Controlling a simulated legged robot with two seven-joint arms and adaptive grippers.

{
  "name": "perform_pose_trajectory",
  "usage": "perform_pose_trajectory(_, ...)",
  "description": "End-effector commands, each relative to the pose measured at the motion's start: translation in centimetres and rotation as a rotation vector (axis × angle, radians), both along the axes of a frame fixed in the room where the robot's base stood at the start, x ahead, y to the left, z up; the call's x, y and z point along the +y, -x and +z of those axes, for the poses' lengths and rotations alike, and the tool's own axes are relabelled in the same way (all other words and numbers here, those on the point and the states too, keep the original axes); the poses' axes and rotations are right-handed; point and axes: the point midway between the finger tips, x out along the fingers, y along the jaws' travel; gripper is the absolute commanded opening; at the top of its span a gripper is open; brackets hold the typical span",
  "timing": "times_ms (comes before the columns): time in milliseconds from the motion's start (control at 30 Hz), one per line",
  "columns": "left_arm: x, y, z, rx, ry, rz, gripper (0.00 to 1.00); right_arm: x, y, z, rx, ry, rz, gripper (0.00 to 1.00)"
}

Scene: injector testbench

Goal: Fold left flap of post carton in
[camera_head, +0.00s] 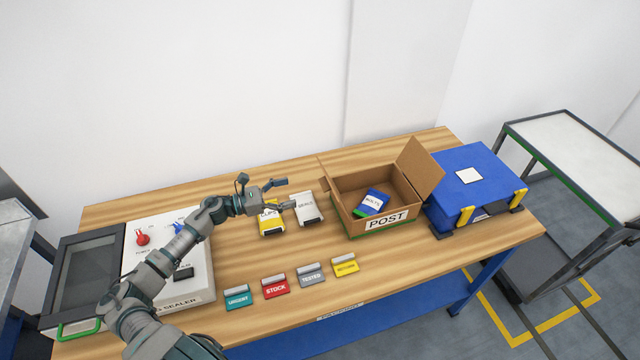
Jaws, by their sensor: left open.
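The brown post carton (354,184) stands open on the workbench, with a white POST label (387,219) on its front. Its left flap (323,172) shows nearly edge-on as a narrow strip rising at the left side. Its right flap (420,168) stands up and leans outward. A blue packet with a white label (372,202) lies inside. My left gripper (287,193) is open and empty, left of the carton and apart from it, with its fingers pointing right toward the left flap. My right gripper is not in view.
A blue case (478,180) stands close to the carton's right. Several coloured label holders (275,287) line the front. A sealer (200,277) stands at the left, under my arm.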

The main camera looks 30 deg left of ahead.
Motion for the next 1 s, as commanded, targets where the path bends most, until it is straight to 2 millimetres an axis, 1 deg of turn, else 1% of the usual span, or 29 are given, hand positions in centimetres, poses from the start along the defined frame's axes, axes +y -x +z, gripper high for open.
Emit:
perform_pose_trajectory(33, -0.7, -0.9, 0.3, -0.004, 0.001, -0.001, 0.83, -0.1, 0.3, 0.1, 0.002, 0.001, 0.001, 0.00)
perform_pose_trajectory(200, -2.9, -3.6, 0.4, -0.004, 0.003, 0.000, 0.83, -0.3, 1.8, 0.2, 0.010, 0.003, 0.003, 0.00)
perform_pose_trajectory(400, -5.3, -6.3, 0.3, -0.002, 0.005, 0.001, 0.83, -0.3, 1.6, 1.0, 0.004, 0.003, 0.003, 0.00)
perform_pose_trajectory(500, -6.0, -7.2, 0.1, -0.001, 0.003, 0.001, 0.83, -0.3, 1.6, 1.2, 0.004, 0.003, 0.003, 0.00)
perform_pose_trajectory(633, -6.6, -7.8, 0.0, 0.000, 0.001, 0.000, 0.83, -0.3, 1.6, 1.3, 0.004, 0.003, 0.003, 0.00)
perform_pose_trajectory(900, -6.7, -7.9, -0.1, 0.001, 0.001, 0.001, 0.83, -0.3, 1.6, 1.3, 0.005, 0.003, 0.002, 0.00)
perform_pose_trajectory(933, -6.7, -7.9, -0.1, 0.001, 0.001, 0.001, 0.81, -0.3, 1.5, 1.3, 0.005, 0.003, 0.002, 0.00)
perform_pose_trajectory(967, -6.7, -7.9, -0.1, 0.001, 0.001, 0.001, 0.73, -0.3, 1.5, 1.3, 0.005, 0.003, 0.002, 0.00)
perform_pose_trajectory(1000, -6.7, -7.9, -0.1, 0.001, 0.001, 0.001, 0.63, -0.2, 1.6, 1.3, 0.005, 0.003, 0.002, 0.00)
